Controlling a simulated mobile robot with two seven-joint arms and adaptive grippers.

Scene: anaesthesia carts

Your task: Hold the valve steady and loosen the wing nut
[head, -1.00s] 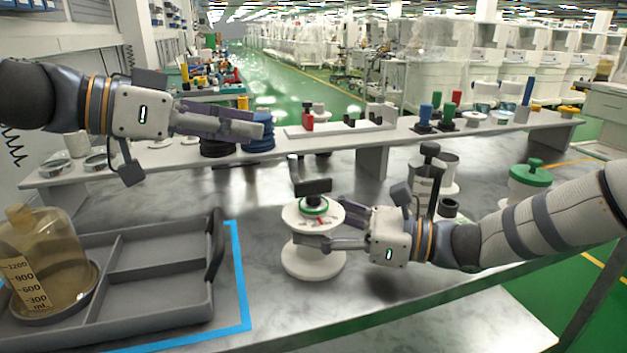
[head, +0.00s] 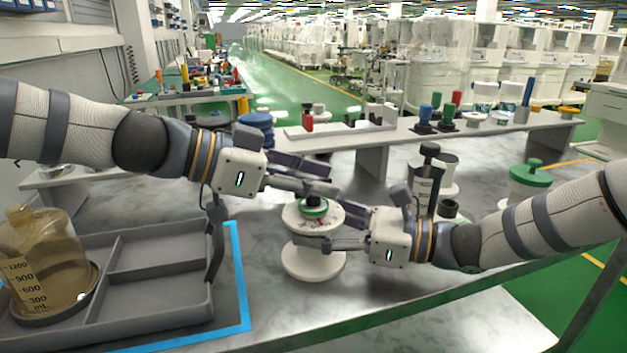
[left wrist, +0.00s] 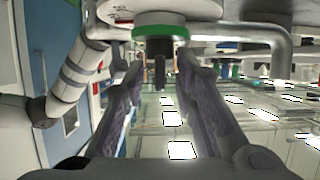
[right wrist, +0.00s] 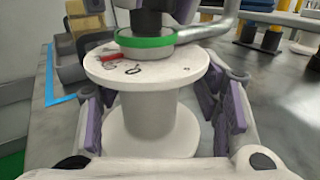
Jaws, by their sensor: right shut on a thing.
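The valve (head: 313,262) is a white spool-shaped body with a green ring (head: 314,206), standing upright on the bench. My right gripper (head: 322,228) is shut on its white stem, one finger on each side in the right wrist view (right wrist: 158,112). The black wing nut (left wrist: 159,60) sits on top of the valve, beyond the green ring in the left wrist view. My left gripper (head: 330,182) is open over the valve top, its fingers on either side of the wing nut with gaps visible. In the head view the left gripper mostly hides the nut.
A grey divided tray (head: 160,318) with an amber bottle (head: 40,255) stands at the left inside blue tape (head: 240,280). A raised shelf (head: 400,135) runs behind. A black-capped cylinder (head: 428,185) and a green-lidded container (head: 530,180) stand at the right.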

